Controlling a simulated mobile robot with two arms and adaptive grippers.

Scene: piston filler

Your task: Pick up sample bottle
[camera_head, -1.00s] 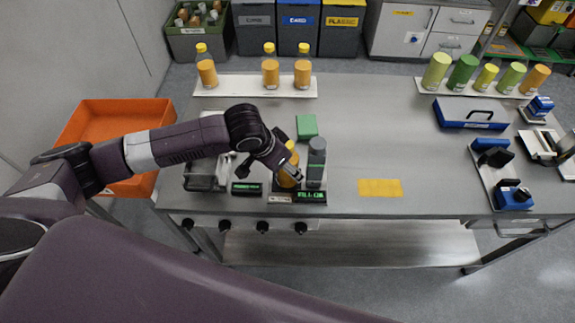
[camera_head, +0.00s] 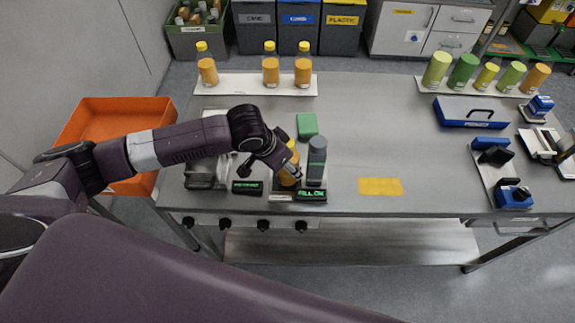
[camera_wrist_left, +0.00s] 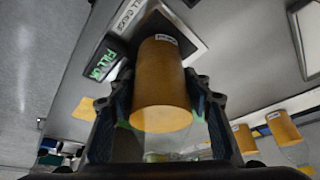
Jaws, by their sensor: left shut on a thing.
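The sample bottle (camera_head: 289,176), orange with a small label, is at the filler near the table's front edge in the head view. In the left wrist view the bottle (camera_wrist_left: 162,88) fills the middle, with a finger on each side. My left gripper (camera_head: 291,169) is shut on it; its fingers (camera_wrist_left: 160,115) show close in the wrist view. I cannot tell whether the bottle touches the scale plate under it. A grey cylinder (camera_head: 316,160) stands just right of it. My right gripper is not in view.
Several orange bottles (camera_head: 271,66) stand on a white strip at the back left. A green block (camera_head: 307,125) lies behind the filler. A yellow mat (camera_head: 380,186) lies to the right. An orange bin (camera_head: 112,128) is left of the table. The table's middle is clear.

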